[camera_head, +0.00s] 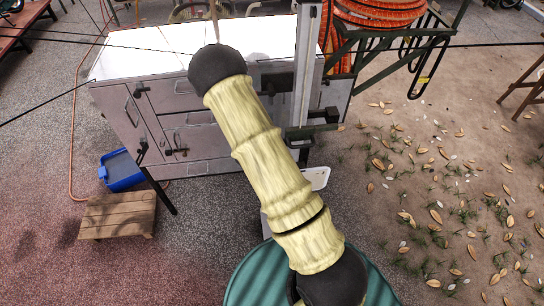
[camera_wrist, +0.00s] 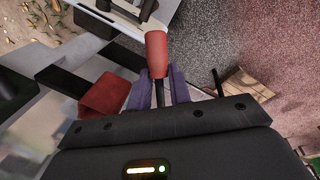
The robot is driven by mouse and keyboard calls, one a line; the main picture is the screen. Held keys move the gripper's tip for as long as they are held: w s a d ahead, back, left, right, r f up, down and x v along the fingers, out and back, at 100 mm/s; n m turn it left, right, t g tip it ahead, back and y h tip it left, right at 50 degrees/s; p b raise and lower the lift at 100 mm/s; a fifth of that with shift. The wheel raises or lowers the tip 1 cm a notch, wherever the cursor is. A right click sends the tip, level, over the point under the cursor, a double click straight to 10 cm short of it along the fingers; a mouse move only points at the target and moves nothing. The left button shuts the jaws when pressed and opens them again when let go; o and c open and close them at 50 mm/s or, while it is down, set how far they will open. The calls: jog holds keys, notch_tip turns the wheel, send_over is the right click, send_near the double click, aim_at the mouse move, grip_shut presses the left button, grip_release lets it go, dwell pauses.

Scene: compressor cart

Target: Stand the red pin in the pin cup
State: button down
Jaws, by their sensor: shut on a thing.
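In the wrist view my gripper (camera_wrist: 159,88) has purple fingers shut on the red pin. The red pin (camera_wrist: 156,54) shows a red upper part just beyond the fingertips and a thin dark shaft between the fingers. In the head view my pale yellow arm crosses the middle, and its dark end lies over the cart's top; the gripper and pin cannot be made out there. The compressor cart (camera_head: 185,122) has a bright top and grey drawers. I cannot make out the pin cup in either view.
A red block (camera_wrist: 103,97) and dark bars lie left of the fingers in the wrist view. In the head view a blue bin (camera_head: 121,170) and wooden stool (camera_head: 117,216) stand at left. Orange hose (camera_head: 378,12) hangs at upper right. Leaf-strewn ground at right is open.

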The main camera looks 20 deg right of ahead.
jog(key=w+d+r+n+g+h+p, duration=0.1)
jog(key=w+d+r+n+h, duration=0.1)
jog(key=r+n+h, duration=0.4)
jog(key=w+d+r+n+g+h+p, duration=0.1)
jog(key=r+n+h, duration=0.4)
jog(key=r, duration=0.6)
jog(key=w+d+h, duration=0.1)
jog(key=w+h, duration=0.1)
jog(key=shift+w+n+h, duration=0.3)
jog(key=shift+n+h, duration=0.1)
jog(key=shift+s+d+f+n+g+h+b, duration=0.1)
jog(key=shift+d+f+n+g+h+b, duration=0.15)
jog(key=shift+f+h+b, duration=1.4)
jog(key=shift+d+f+n+g+h+b, duration=0.2)
jog(key=shift+f+h+b, duration=0.5)
jog(key=shift+f+b, duration=2)
jog(key=shift+s+d+f+n+g+h+b, duration=0.25)
jog(key=shift+f+h+b, duration=1.05)
jog(key=shift+b, duration=1.55)
